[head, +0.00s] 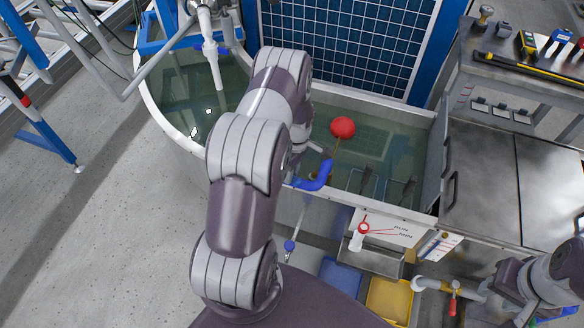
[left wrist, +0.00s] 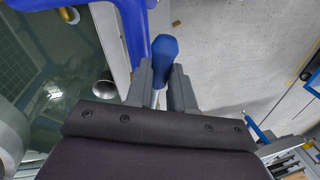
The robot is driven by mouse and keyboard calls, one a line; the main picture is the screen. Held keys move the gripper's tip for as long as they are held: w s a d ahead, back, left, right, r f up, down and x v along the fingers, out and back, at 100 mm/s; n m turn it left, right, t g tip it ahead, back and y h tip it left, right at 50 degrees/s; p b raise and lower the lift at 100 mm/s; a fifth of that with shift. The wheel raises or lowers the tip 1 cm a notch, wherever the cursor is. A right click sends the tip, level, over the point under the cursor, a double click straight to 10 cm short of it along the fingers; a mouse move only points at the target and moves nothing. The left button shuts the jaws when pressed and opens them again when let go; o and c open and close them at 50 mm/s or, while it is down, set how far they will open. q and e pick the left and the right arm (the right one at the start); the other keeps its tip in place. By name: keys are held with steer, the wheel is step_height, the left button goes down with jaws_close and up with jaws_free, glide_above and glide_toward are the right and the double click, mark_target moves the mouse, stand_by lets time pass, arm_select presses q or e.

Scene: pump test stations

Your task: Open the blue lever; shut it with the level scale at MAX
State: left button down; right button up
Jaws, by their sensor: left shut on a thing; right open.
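In the left wrist view a blue grip on a metal stem, taken as the blue lever (left wrist: 165,48), stands between the fingers of my left gripper (left wrist: 160,92), which is shut on it. In the head view my left arm hides most of this hold. A bent blue part (head: 318,181) shows there at the tank rim. The level scale (head: 393,230) is a white plate with a red pivot and red line; its marks are too small to tell which one the line meets. A red ball float (head: 342,127) is above the water. My right gripper (head: 492,287) is open at the lower right, apart from the scale.
The water tank (head: 437,160) fills the middle. A white pipe (head: 210,50) hangs over its left part. Below the scale are a blue bin (head: 340,277), a yellow bin (head: 388,300) and a pipe valve with a red handle (head: 453,297). A tool bench (head: 510,75) stands at right.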

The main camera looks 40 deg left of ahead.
arm_select(q)
steer(key=shift+s+m, duration=0.65)
steer(key=shift+m, duration=0.25)
steer(key=s+a+m+t+y+b, duration=0.1)
steer(key=s+a+m, duration=0.4)
steer(key=m, duration=0.8)
steer(key=shift+s+m+t+y+b, duration=0.3)
steer(key=shift+s+y+b, duration=0.4)
steer(key=shift+s+b, duration=0.45)
steer(key=shift+w, duration=0.15)
steer(key=c, duration=1)
jaws_free()
steer(key=shift+a, duration=0.1)
steer(key=shift+o, duration=0.2)
